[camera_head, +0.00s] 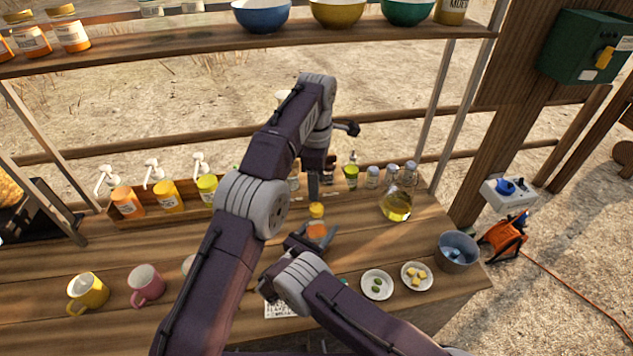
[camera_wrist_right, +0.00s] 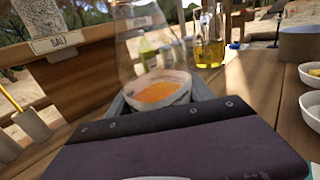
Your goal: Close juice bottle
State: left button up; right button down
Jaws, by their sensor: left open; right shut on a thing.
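The juice bottle (camera_wrist_right: 155,88) is clear glass with orange juice low inside; its top is cut off in the right wrist view. In the head view its orange body (camera_head: 317,231) shows low at the middle of the counter. My right gripper (camera_head: 312,237) is shut around it. A small yellow piece (camera_head: 316,210) shows just above the orange; I cannot tell if it is a cap, or whether it sits on the bottle. My left gripper (camera_head: 314,192) points down just above the yellow piece, with its jaws open. The left arm hides part of the view.
A flask of yellow oil (camera_head: 396,208) stands to the right, with a grey pot (camera_head: 457,253) and two small plates (camera_head: 377,285) nearer. A wooden rack (camera_head: 150,218) of pump bottles runs along the back. Yellow (camera_head: 88,291) and pink (camera_head: 146,285) mugs stand left.

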aim_at(317, 207)
pick_arm(q)
jog(key=shift+f, duration=0.1)
jog(key=shift+f, duration=4)
